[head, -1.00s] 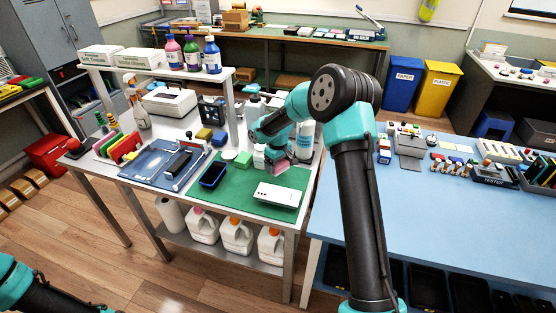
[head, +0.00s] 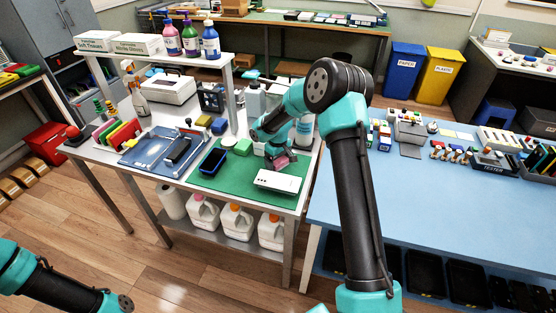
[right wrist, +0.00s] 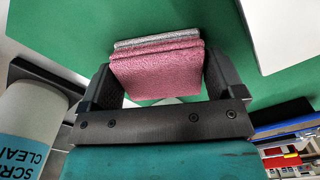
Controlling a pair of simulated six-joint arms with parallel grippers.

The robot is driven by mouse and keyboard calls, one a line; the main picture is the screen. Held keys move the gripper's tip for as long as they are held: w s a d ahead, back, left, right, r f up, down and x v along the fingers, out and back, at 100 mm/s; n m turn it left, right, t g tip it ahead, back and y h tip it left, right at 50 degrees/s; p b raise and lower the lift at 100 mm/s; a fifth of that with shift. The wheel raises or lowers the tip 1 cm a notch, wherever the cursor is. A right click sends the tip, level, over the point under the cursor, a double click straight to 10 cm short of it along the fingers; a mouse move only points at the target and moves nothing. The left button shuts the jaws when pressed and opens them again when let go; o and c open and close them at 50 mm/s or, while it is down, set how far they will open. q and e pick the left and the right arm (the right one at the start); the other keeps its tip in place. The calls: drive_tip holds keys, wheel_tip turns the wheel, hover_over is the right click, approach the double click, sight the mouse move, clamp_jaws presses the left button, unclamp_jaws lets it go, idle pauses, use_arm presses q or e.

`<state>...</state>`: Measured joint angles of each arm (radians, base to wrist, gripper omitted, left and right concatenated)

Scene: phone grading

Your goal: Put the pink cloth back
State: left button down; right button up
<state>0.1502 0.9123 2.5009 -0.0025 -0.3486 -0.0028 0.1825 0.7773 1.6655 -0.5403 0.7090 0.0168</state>
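The pink cloth (right wrist: 155,68) is a folded pad in the right wrist view, with a grey layer (right wrist: 157,41) along its far edge. It sits between the two fingers of my right gripper (right wrist: 158,75), which touch its sides. In the head view the cloth (head: 284,162) shows as a small pink patch under my right gripper (head: 279,155), over the back right part of the green mat (head: 218,179). Whether it touches the mat is unclear. My left arm enters at the bottom left; its gripper is out of frame.
A white box (head: 278,181) lies just in front of the cloth. A dark blue tray (head: 212,162) and a green block (head: 243,146) lie to its left. A white bottle (head: 304,130) stands close behind my right gripper. Several bottles stand on the raised shelf.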

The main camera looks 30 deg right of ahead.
drive_tip(key=shift+o, duration=0.9)
drive_tip(key=shift+r, duration=0.1)
wheel_tip(320, 180, up, 17)
drive_tip(key=shift+r, duration=0.15)
